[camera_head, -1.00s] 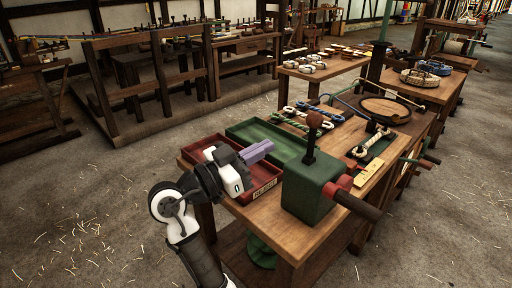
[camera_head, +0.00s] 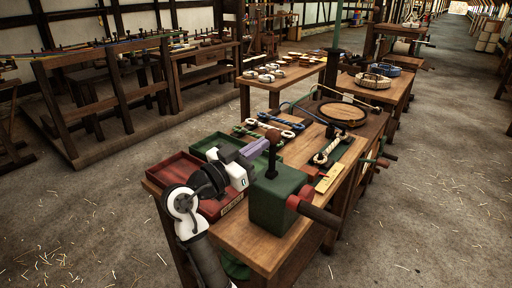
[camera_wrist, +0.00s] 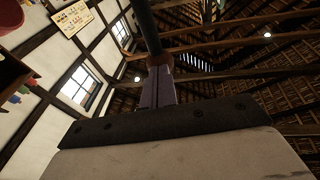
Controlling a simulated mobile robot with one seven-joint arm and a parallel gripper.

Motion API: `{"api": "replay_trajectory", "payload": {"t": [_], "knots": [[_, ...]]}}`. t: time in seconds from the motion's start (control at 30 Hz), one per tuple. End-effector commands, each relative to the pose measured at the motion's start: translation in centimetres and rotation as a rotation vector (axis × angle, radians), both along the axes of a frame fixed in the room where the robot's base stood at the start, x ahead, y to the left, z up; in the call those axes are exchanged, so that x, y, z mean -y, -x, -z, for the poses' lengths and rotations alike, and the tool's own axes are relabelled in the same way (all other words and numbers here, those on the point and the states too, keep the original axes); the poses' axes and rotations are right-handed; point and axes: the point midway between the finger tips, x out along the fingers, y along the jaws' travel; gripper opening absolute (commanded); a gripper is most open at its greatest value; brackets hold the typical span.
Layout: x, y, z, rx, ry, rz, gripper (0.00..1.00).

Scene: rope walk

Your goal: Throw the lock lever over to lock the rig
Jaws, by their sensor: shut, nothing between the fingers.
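The green box-shaped rig (camera_head: 280,205) stands at the near end of the bench. A dark upright lever (camera_head: 271,160) with a round brown knob rises from its top. A dark handle with a red collar (camera_head: 312,209) sticks out of its right side. My gripper (camera_head: 266,144) has its purple fingers shut, pointing at the lever just below the knob. The fingertips overlap the lever in the head view; I cannot tell whether they touch it. In the wrist view the closed fingers (camera_wrist: 160,75) show below a dark post (camera_wrist: 148,25), which I cannot identify for sure.
A red tray (camera_head: 172,172) and a green tray (camera_head: 213,142) lie left of the rig, under and behind my arm. The floor at right is clear.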

Motion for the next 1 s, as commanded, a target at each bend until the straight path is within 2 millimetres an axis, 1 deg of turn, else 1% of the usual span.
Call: {"api": "replay_trajectory", "payload": {"t": [0.27,0.5,0.7,0.8,1.0], "knots": [[0.3,-0.5,-0.8,-0.048,-0.035,-0.001,0.00],[1.4,-2.0,-1.7,-0.174,-0.129,0.000,0.00],[2.5,-3.6,-1.6,-0.311,-0.228,-0.001,0.00],[3.1,-4.3,-1.1,-0.306,-0.220,0.001,0.00],[4.0,-5.6,-0.7,-0.303,-0.220,0.001,0.00]]}}
